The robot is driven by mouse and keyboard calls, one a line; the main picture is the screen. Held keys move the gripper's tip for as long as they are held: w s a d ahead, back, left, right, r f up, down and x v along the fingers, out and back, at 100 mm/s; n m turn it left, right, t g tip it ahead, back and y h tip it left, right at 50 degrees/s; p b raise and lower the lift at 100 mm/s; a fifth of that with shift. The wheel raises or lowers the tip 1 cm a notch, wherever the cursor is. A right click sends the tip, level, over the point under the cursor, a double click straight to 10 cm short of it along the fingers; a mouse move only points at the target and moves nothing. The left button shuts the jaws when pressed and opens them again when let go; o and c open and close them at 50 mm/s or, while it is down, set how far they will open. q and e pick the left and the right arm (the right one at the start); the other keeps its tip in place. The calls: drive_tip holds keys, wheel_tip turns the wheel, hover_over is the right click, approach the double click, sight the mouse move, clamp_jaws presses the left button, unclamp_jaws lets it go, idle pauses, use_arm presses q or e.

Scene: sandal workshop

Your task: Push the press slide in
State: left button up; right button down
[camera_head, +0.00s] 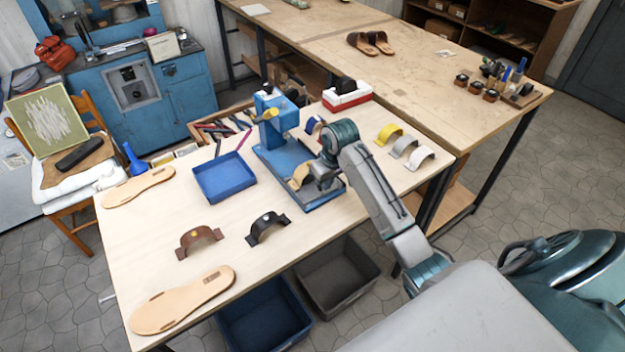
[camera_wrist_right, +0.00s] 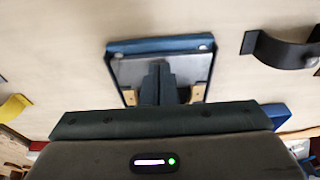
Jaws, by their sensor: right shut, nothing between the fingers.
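The blue press (camera_head: 272,118) stands on the wooden workbench. Its slide, a grey plate with a blue rim (camera_head: 322,201), sticks out toward the bench's front edge. A tan curved piece (camera_head: 299,175) lies on the slide, partly hidden by my right gripper. My right gripper (camera_head: 325,184) is shut and empty, pointing down over the slide. In the right wrist view, the shut fingers (camera_wrist_right: 158,82) are over the grey plate, with the slide's blue rim (camera_wrist_right: 160,46) beyond and tan ends on both sides. Whether the fingers touch the slide I cannot tell. My left gripper is not in view.
A blue tray (camera_head: 225,178) is left of the press. Brown (camera_head: 199,241) and black (camera_head: 267,228) straps lie toward the front, with yellow (camera_head: 388,134), grey and white ones to the right. Two tan soles lie on the left. A grey bin (camera_head: 337,275) stands below the bench edge.

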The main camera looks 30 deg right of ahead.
sight(314, 183)
drive_tip(key=shift+f+b, duration=0.35)
drive_tip(key=shift+f, duration=1.3)
drive_tip(key=shift+w+a+b, duration=0.15)
drive_tip(key=shift+w, duration=1.25)
drive_tip(key=shift+w+a+b, duration=0.1)
drive_tip(key=shift+w+b, duration=0.05)
drive_tip(key=shift+w, duration=1.2)
drive_tip(key=shift+w+a+b, duration=0.15)
drive_tip(key=shift+w+b, duration=0.45)
drive_tip(key=shift+w, duration=1.25)
drive_tip(key=shift+w+a+b, duration=0.15)
drive_tip(key=shift+w+b, duration=0.4)
drive_tip(key=shift+w, duration=1.25)
wheel_tip(314, 183, up, 3)
drive_tip(key=p, duration=0.3)
drive_tip(key=shift+s, duration=0.1)
wheel_tip(314, 183, up, 2)
drive_tip(key=shift+s+r+p, duration=0.15)
drive_tip(key=shift+p, duration=0.85)
drive_tip(key=shift+r, duration=0.2)
drive_tip(key=shift+s+r, duration=0.1)
drive_tip(key=shift+r, duration=0.6)
drive_tip(key=shift+f, duration=0.1)
